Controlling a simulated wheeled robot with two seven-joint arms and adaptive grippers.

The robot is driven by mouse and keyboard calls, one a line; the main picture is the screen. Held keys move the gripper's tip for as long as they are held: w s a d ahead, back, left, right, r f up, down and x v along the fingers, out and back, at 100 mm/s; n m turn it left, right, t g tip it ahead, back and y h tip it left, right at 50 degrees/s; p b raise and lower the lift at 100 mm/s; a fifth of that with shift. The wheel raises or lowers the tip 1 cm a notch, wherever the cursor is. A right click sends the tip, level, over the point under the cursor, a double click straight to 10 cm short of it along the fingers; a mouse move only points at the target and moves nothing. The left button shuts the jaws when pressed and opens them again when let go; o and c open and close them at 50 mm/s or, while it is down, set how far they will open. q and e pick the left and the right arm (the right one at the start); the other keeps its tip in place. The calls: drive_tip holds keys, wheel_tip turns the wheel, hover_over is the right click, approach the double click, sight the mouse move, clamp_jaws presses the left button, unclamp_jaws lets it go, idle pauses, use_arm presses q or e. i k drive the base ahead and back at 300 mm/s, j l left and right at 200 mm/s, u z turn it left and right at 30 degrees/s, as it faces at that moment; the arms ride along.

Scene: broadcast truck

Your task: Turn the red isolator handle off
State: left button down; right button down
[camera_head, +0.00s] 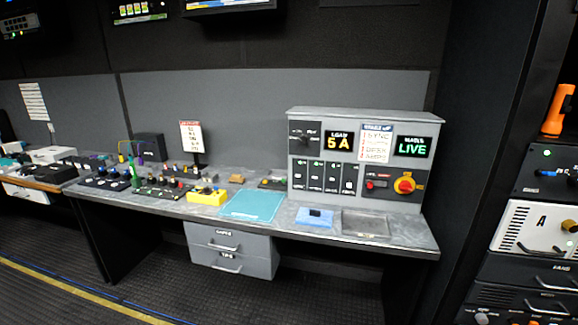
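The red isolator handle (404,186) is a round red knob on a yellow-orange plate. It sits at the lower right of the grey power panel (365,113), which stands at the right end of the desk. The handle is small in view, and I cannot read its exact position. A smaller red switch (376,184) is to the left of the handle. Neither of my grippers is in view.
The desk (400,240) holds a blue block (314,217), a grey tray (366,234), a teal mat (253,205) and a yellow box (207,197). Drawers (232,251) hang below. An equipment rack (545,225) stands at right. The floor (180,285) in front looks clear.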

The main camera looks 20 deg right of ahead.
sight(406, 187)
drive_tip(key=z, duration=1.4)
drive_tip(key=i+l+z, duration=0.15)
drive_tip(key=l, duration=0.15)
drive_tip(key=l+z, duration=0.2)
drive_tip(key=i+l, duration=0.05)
drive_tip(key=l, duration=0.05)
